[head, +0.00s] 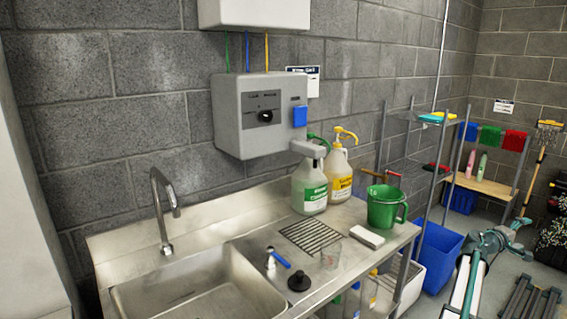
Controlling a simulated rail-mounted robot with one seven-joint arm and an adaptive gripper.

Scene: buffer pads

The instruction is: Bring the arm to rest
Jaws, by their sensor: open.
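My gripper does not show in the head view. A teal, grey and white jointed or handled shape (484,252) rises at the lower right. I cannot tell whether it is part of my arm or a machine standing there, and its lower end is cut off by the frame.
A steel sink counter (345,216) with a tap (165,208) runs along the block wall. On it stand two jugs (310,188) and a green pitcher (384,206). A grey dispenser (257,115) hangs above. A blue bin (435,257) and wire shelving (405,150) stand right of the counter.

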